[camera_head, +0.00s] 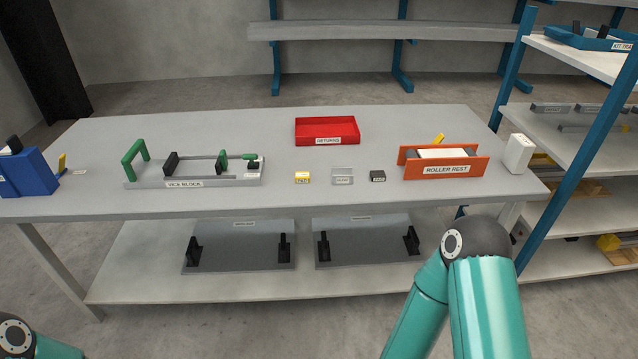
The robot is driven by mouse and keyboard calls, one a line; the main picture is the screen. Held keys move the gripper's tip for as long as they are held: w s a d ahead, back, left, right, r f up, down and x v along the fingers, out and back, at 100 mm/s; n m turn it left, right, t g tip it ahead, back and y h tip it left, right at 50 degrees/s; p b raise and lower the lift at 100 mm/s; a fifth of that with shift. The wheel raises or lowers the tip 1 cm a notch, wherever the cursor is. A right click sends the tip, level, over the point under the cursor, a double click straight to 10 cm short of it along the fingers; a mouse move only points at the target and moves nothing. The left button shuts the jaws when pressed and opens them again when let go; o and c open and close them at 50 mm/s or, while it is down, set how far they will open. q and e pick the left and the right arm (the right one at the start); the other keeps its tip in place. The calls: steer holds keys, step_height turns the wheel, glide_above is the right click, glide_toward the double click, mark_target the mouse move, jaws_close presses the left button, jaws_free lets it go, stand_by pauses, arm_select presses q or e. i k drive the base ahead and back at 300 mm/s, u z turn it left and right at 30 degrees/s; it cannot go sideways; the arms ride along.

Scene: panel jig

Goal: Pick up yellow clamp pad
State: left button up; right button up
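The yellow clamp pad (302,177) is a small yellow block with a pale label on its front. It lies on the grey table, right of the vice block (190,177) and left of a small grey labelled block (343,176). My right arm shows at the bottom right, in front of the table, and its gripper is out of view. Only a small part of my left arm shows in the bottom left corner, and its gripper is out of view too. Nothing touches or covers the pad.
A small dark block (377,176) and the orange roller rest (444,163) stand to the right. A red returns tray (327,131) is behind the pad. A blue box (27,173) is at the left. A shelf rack (580,130) stands at the right.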

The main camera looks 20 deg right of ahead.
mark_target(300, 177)
steer(key=u, duration=0.15)
steer(key=i, duration=0.95)
steer(key=z, duration=0.05)
